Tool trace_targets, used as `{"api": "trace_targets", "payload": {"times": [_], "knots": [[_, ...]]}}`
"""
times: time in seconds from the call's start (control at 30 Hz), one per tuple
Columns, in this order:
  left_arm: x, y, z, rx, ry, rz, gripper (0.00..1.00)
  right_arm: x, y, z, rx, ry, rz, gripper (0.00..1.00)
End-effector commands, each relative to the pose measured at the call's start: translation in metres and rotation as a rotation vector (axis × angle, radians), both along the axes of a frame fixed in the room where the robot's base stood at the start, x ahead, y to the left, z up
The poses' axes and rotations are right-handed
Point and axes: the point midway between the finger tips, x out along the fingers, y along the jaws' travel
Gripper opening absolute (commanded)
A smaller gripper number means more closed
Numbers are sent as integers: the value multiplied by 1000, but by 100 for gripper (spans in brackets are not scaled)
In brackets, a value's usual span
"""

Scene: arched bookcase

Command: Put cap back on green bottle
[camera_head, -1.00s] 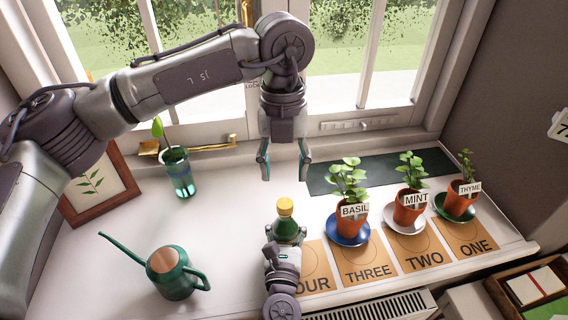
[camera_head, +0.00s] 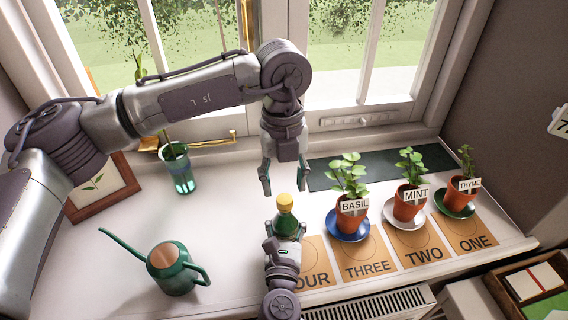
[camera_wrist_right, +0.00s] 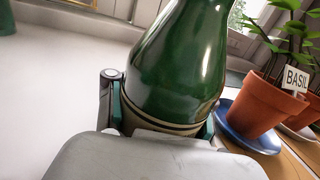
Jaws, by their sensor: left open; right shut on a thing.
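A small green bottle (camera_head: 286,222) with a yellow cap (camera_head: 284,200) on its top stands upright at the front of the white windowsill. My right gripper (camera_head: 285,240) is shut around the bottle's lower body. In the right wrist view the green bottle (camera_wrist_right: 180,65) fills the middle between my fingers; its top is out of that view. My left gripper (camera_head: 266,186) is open and empty, pointing down just above and behind the yellow cap, apart from it. I cannot tell how firmly the cap sits on the bottle.
Pots of basil (camera_head: 351,218), mint (camera_head: 409,204) and thyme (camera_head: 461,192) stand on saucers at the right. A green watering can (camera_head: 172,268) stands front left. A glass with a cutting (camera_head: 180,172) and a framed picture (camera_head: 100,190) are behind it. The sill's middle left is clear.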

Motion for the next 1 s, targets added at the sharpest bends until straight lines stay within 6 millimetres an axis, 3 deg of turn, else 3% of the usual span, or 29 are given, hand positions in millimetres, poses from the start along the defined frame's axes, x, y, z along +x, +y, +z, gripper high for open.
{"api": "trace_targets", "payload": {"times": [0.27, 0.63, 0.93, 1.0], "knots": [[-3, -1, -32, -1, 1, 0, 53, 0, 0, -2, -2, 4, 0, 0], [-3, -1, -36, -1, 0, -1, 51, 0, 0, -2, -2, 4, 0, 0], [-3, -1, -35, -1, 0, -1, 1, 0, 0, -2, -2, 4, 0, 0], [-3, -1, -35, -1, 0, -1, 0, 0, 0, -2, -2, 4, 0, 0]]}}
